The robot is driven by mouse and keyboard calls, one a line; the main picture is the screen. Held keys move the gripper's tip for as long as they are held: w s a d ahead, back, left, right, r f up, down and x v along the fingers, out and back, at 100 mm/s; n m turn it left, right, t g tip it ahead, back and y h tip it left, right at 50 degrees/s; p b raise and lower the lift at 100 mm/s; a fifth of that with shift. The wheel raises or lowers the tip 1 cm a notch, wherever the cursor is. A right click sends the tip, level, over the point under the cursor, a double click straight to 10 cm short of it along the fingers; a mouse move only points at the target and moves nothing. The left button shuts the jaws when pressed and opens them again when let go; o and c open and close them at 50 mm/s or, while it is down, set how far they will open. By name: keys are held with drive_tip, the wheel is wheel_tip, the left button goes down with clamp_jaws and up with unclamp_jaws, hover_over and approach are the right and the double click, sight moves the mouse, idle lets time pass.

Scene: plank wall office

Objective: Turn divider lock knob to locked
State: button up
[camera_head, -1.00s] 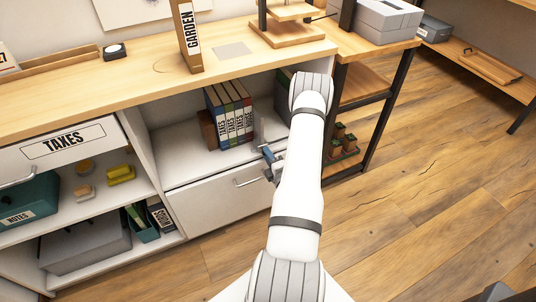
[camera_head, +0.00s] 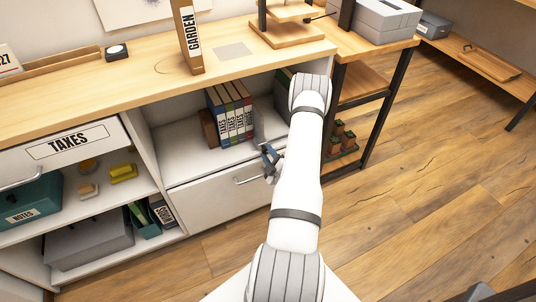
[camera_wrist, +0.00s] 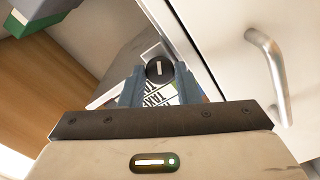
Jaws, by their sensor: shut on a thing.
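The divider lock knob (camera_wrist: 159,70) is a round dark knob with a white line, which runs close to upright in the wrist view. My gripper (camera_wrist: 160,73) has its two blue-grey fingers on either side of the knob and is shut on it. In the head view, my gripper (camera_head: 268,158) is at the front of the open shelf, above the white drawer. The divider (camera_head: 259,128) shows as a thin grey plate right of the binders. The knob is hidden in the head view.
Several binders (camera_head: 231,112) stand on the shelf left of the divider. The drawer below has a metal handle (camera_wrist: 270,75), close to my gripper at right in the wrist view. The wooden counter (camera_head: 130,85) overhangs the shelf. Open floor (camera_head: 430,190) lies to the right.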

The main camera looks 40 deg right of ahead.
idle(0.3)
drive_tip(key=o, duration=1)
drive_tip(key=shift+c, duration=0.2)
drive_tip(key=p+v, duration=0.1)
drive_tip(key=v, duration=0.6)
drive_tip(key=shift+s, duration=0.4)
drive_tip(key=shift+a, duration=0.1)
